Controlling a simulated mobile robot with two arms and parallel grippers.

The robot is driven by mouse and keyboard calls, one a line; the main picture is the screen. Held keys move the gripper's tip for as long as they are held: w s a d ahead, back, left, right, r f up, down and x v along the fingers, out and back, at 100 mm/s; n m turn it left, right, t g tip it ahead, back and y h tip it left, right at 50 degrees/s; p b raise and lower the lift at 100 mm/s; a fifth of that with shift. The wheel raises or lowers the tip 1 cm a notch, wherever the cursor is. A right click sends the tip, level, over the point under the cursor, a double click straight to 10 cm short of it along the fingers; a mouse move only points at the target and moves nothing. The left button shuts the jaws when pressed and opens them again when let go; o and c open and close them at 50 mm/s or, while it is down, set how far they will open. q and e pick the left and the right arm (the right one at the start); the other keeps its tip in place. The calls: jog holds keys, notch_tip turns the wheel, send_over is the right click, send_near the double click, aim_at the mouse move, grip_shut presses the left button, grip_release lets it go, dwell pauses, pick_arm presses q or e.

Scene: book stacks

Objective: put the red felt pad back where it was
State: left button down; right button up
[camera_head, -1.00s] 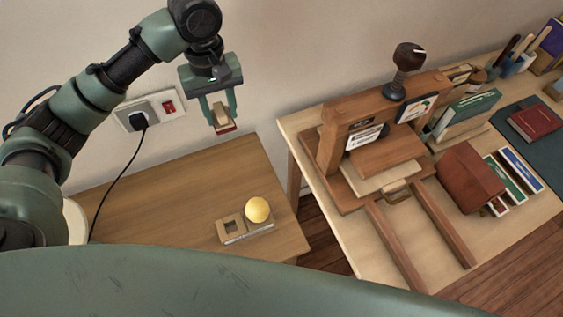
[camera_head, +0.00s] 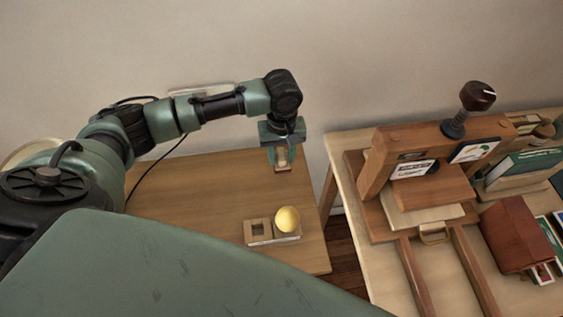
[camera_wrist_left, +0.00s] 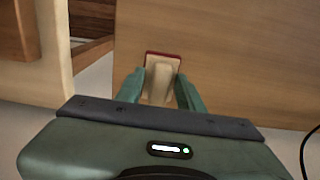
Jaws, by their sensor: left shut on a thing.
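My left gripper (camera_head: 283,158) is shut on the red felt pad (camera_head: 283,169), a small pale wooden block with a red underside. It holds the pad upright over the back right of the small wooden table (camera_head: 190,205). In the left wrist view the pad's red edge (camera_wrist_left: 163,53) shows beyond the wooden grip between the fingers (camera_wrist_left: 160,90). A small holder (camera_head: 274,241) stands near the table's front right, in front of the gripper. Its left square recess looks empty; a yellow ball (camera_head: 287,219) sits on its right side. My right gripper is out of view.
A workbench (camera_head: 365,262) stands to the right across a narrow gap. It carries a wooden press (camera_head: 375,165), a brown leather-like piece (camera_head: 517,235) and several books. A wall (camera_head: 400,60) rises behind. The small table's middle is clear.

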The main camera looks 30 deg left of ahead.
aim_at(281, 163)
pick_arm(q)
jog(key=shift+f, duration=1.95)
jog(key=shift+f, duration=0.1)
jog(key=c, duration=0.9)
grip_release()
notch_tip(281, 163, up, 12)
jog(key=shift+r, duration=0.2)
